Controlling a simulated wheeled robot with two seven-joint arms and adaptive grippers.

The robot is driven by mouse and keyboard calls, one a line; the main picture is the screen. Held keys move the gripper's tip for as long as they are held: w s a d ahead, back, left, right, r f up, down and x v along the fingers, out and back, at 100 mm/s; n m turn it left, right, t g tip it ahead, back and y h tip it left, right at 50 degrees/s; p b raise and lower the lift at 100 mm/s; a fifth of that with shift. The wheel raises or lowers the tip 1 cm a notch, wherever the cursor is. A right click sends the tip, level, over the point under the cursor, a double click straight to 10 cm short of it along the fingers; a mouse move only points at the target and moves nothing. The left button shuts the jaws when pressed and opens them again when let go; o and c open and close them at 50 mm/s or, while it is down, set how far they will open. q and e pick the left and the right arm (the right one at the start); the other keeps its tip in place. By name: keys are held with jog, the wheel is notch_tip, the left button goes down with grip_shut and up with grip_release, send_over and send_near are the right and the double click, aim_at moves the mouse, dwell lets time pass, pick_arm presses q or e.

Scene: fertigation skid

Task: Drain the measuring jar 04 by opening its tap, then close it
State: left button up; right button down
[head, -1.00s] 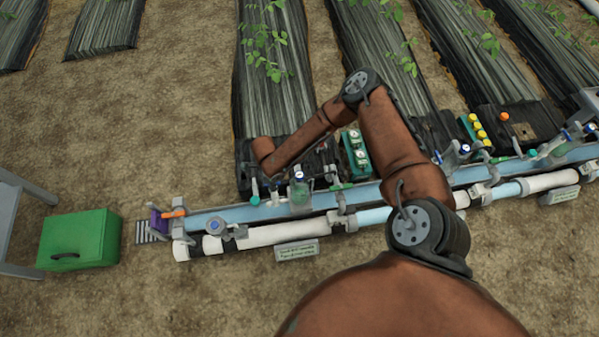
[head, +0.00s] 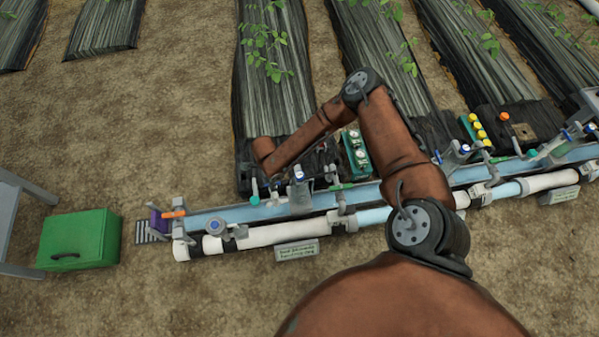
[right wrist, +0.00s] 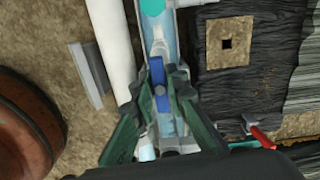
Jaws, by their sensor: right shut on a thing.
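The measuring jar (head: 300,202) stands on the blue rail left of centre in the head view and looks clear, without green liquid. Its number is not readable. A blue tap handle (right wrist: 158,82) sits at the middle of the right wrist view. My right gripper (right wrist: 158,95) has its green fingers on either side of this handle and is shut on it. In the head view my right arm reaches over the rail to the jar, and its fingers are hard to make out there. My left gripper is not in view.
A white pipe (head: 272,235) runs along the front of the blue rail (head: 255,213). A green unit with gauges (head: 356,156) stands behind it. A green box (head: 78,239) lies at the left. A red lever (right wrist: 262,138) shows in the right wrist view.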

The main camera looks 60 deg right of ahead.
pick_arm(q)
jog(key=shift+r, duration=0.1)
pick_arm(e)
jog(key=shift+r+m+p, duration=0.15)
jog(key=shift+m+p, duration=0.3)
jog(key=shift+m, duration=0.15)
jog(key=m+p, duration=0.1)
jog(key=m, duration=0.2)
jog(key=shift+r+p, duration=0.1)
jog(key=shift+p, duration=0.2)
jog(key=m+p, duration=0.2)
jog(key=m, duration=0.3)
jog(key=m+p, duration=0.2)
jog(key=m, duration=0.4)
jog(key=m+p, duration=0.1)
jog(key=m, duration=0.2)
jog(key=shift+f+m, duration=0.25)
jog(key=shift+m, duration=0.35)
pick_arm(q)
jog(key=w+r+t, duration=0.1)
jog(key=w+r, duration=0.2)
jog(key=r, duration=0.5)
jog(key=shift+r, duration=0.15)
pick_arm(e)
jog(key=c, duration=1.9)
grip_release()
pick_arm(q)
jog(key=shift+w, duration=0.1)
